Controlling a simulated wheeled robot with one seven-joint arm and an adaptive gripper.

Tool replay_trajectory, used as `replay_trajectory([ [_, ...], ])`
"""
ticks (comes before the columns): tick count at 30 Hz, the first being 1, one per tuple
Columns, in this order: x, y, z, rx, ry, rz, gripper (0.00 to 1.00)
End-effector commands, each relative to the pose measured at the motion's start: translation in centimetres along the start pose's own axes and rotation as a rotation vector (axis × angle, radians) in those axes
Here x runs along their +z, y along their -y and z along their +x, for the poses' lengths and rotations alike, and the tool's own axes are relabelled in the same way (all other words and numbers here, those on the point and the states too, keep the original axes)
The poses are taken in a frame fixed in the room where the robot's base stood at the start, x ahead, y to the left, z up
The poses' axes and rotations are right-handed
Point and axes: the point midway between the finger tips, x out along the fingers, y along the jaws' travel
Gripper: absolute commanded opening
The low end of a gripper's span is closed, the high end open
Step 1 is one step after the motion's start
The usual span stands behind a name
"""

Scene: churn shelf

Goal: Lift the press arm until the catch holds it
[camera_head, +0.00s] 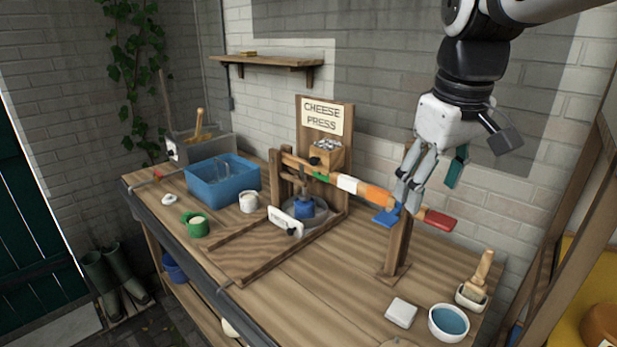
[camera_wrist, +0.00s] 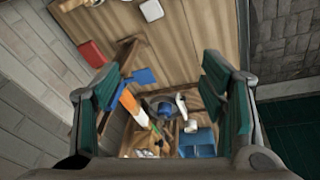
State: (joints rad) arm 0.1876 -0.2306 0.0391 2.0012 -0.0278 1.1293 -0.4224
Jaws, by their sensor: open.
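The press arm (camera_head: 365,190) is a long lever with green, white and orange bands and a red grip (camera_head: 439,220) at its right end. It slopes down to the right from the cheese press (camera_head: 325,150). A wooden post (camera_head: 396,245) with a blue piece (camera_head: 384,217) stands near the red end; whether that piece is the catch I cannot tell. My gripper (camera_head: 432,180) is open and empty, above and near the arm's right end, overlapping it in the head view. In the wrist view, the orange band (camera_wrist: 130,102) and red grip (camera_wrist: 92,54) show beyond the spread fingers.
A blue tub (camera_head: 222,190), white cup (camera_head: 249,203) and green mug (camera_head: 195,226) stand left on the wooden bench. A bowl (camera_head: 449,322), white block (camera_head: 401,312) and brush (camera_head: 477,275) sit at front right. A wall shelf (camera_head: 270,62) hangs behind.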

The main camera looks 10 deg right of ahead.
Motion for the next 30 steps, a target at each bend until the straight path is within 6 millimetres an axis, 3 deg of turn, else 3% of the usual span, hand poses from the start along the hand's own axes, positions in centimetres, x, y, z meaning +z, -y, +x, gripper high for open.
replay_trajectory([
  [3, -3.3, -3.8, 0.5, -0.019, 0.054, -0.075, 0.65],
  [9, -7.4, -10.2, 2.9, -0.070, 0.122, -0.205, 0.65],
  [16, -9.5, -16.3, 6.7, -0.137, 0.165, -0.324, 0.65],
  [22, -9.8, -18.7, 8.5, -0.167, 0.177, -0.371, 0.65],
  [30, -9.3, -18.6, 11.1, -0.173, 0.180, -0.380, 0.65],
])
